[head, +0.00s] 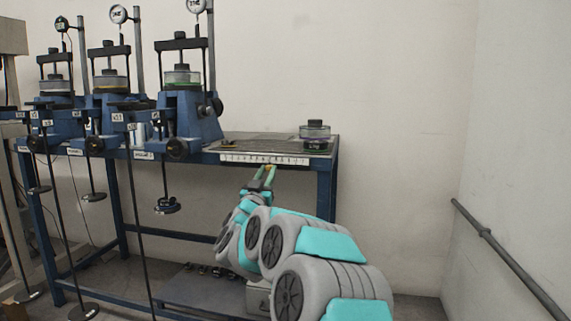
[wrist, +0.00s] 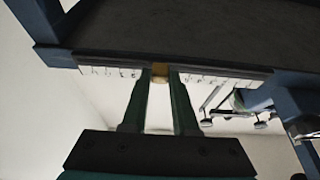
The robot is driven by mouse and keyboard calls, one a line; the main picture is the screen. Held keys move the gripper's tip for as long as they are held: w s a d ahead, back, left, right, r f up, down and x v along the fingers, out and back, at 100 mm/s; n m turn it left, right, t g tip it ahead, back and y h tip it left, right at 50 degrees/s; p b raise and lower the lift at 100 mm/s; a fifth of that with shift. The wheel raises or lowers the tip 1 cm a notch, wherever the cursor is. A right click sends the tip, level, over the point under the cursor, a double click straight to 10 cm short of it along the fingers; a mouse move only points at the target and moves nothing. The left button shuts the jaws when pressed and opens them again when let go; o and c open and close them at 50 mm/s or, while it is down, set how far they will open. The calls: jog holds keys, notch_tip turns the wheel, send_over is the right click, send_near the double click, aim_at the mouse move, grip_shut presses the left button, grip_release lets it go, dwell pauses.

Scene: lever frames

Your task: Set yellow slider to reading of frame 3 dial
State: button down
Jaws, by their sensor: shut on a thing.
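The yellow slider (wrist: 159,70) sits on the white scale strip (wrist: 215,80) under the bench's front edge in the wrist view. My gripper (wrist: 160,77) is shut on the slider, one green finger on each side. In the head view my gripper (head: 267,170) reaches up to the same scale strip (head: 240,158), a little right of its middle. Three loading frames stand on the bench, with a right dial (head: 196,5), a middle dial (head: 119,14) and a left dial (head: 62,24). The right dial is partly cut off. The dial readings and scale numbers are too small to read.
The blue bench (head: 328,185) carries a loose cell (head: 315,130) at its right end. Hanging rods with weights (head: 166,206) stand in front of the frames, left of my arm. A pipe (head: 510,260) runs along the right wall. Floor space lies between bench and pipe.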

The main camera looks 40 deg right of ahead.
aim_at(257, 164)
jog(key=w+a+p, duration=0.1)
jog(key=w+a, duration=0.2)
jog(key=shift+w+p, duration=0.2)
jog(key=shift+p, duration=0.1)
jog(key=shift+d, duration=0.1)
jog(key=c, duration=0.7)
grip_release()
jog(key=shift+s, duration=0.1)
jog(key=shift+v, duration=3.85)
